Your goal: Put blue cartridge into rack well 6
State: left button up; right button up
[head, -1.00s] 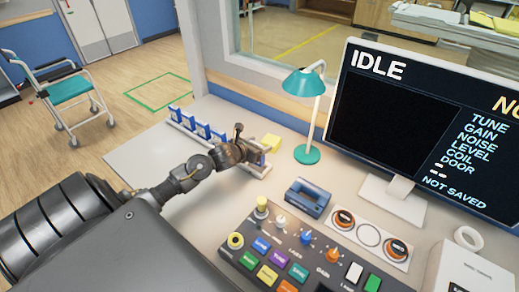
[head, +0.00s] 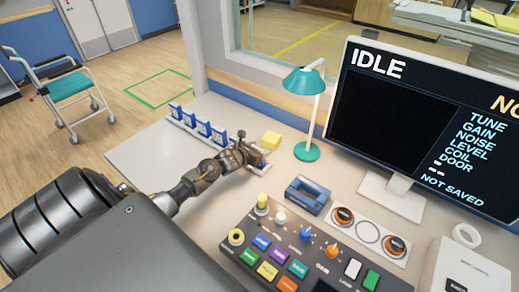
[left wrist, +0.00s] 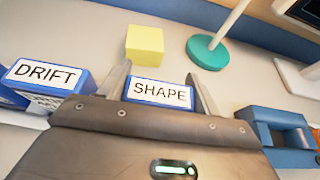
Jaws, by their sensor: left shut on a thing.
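My left gripper (head: 246,154) is over the near right end of a pale rack (head: 266,166) on the desk. In the left wrist view its two fingers (left wrist: 160,82) are shut on a blue cartridge (left wrist: 160,92) with a white label reading SHAPE. The gripper hides the rack beneath, so I cannot tell whether the cartridge is in a well or above it. Several other blue cartridges (head: 203,128) stand in a row in the rack to the left. One labelled DRIFT (left wrist: 45,75) is left of the gripper in the wrist view. My right gripper is not in view.
A yellow block (head: 271,139) lies behind the gripper. A teal lamp (head: 307,152) stands to the right. A blue holder (head: 307,195) and a button console (head: 290,250) are nearer. The desk left of the rack is clear.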

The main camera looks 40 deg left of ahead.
pick_arm(q)
jog(key=shift+f, duration=0.15)
jog(key=o, duration=1)
jog(key=shift+r, duration=0.25)
jog(key=b+v, duration=0.1)
jog(key=v, duration=1.1)
jog(key=shift+b, duration=0.3)
